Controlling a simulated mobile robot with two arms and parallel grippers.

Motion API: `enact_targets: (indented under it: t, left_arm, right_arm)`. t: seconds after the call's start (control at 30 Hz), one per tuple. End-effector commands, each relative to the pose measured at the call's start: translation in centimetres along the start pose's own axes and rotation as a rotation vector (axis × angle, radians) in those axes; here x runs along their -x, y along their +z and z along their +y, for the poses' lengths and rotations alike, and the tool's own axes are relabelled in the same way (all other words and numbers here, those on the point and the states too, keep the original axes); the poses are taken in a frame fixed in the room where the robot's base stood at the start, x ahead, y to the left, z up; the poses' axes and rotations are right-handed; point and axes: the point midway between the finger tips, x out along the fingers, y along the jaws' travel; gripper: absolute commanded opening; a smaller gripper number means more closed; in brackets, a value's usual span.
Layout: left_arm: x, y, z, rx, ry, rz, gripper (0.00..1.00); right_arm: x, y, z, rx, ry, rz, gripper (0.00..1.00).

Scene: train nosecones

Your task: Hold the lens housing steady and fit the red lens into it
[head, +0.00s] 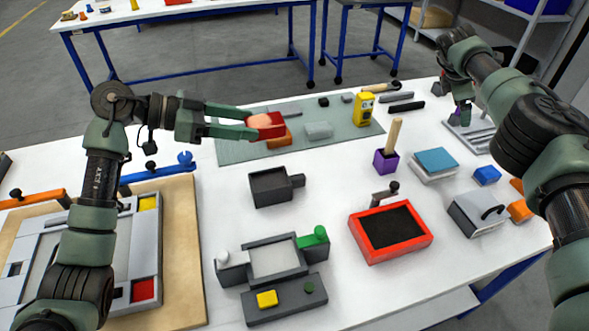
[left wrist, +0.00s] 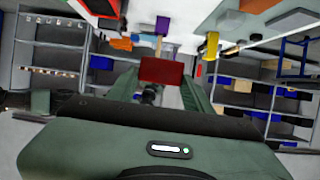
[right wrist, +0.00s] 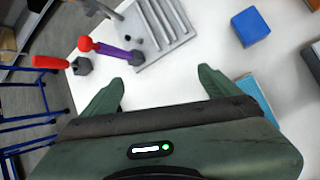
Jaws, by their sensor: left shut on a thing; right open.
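My left gripper (head: 258,126) is shut on the red lens (head: 266,121), a red block with a paler face. It holds the lens over the grey-green mat, in front of an orange piece. The lens also shows between the fingers in the left wrist view (left wrist: 161,71). A dark grey box with a side stub (head: 270,186), possibly the lens housing, stands on the white table below and apart from the lens. I cannot tell for sure which part is the housing. My right gripper (right wrist: 160,78) is open and empty above the table at the right.
A grey fixture with a green knob (head: 274,258) stands at the front. A red-framed tray (head: 391,232) lies right of it. A purple holder (head: 386,161), a teal-topped block (head: 436,162) and a blue block (right wrist: 250,26) are at the right. A ridged grey rack (right wrist: 160,35) lies near my right gripper.

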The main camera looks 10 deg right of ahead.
Motion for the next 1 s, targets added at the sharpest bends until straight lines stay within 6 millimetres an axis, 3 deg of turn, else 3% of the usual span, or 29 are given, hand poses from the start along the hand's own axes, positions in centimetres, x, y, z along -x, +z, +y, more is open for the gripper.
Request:
enact_targets:
  t: [0.03, 0.1, 0.4, 0.6, 0.77, 1.0]
  left_arm:
    - [0.0, -0.1, 0.0, -0.001, 0.0, 0.001, 0.03]
    - [0.0, -0.1, 0.0, -0.001, 0.0, 0.001, 0.03]
    - [0.0, -0.1, 0.0, -0.001, 0.0, 0.001, 0.03]
    - [0.0, -0.1, 0.0, -0.001, 0.0, 0.001, 0.03]
    - [0.0, -0.1, 0.0, -0.001, 0.0, 0.001, 0.03]
    - [0.0, -0.1, 0.0, -0.001, 0.0, 0.001, 0.03]
  right_arm:
    - [2.4, -2.3, 0.9, -0.017, -0.005, 0.035, 0.91]
    - [5.4, -5.2, 1.5, -0.044, -0.024, 0.08, 0.91]
    - [19.4, -15.8, 1.7, -0.103, -0.126, 0.233, 0.91]
    - [27.0, -20.4, 0.2, -0.101, -0.19, 0.285, 0.91]
    - [32.2, -23.0, -1.5, -0.088, -0.234, 0.306, 0.91]
    - [26.6, -29.4, -6.4, 0.101, -0.412, 0.585, 0.91]
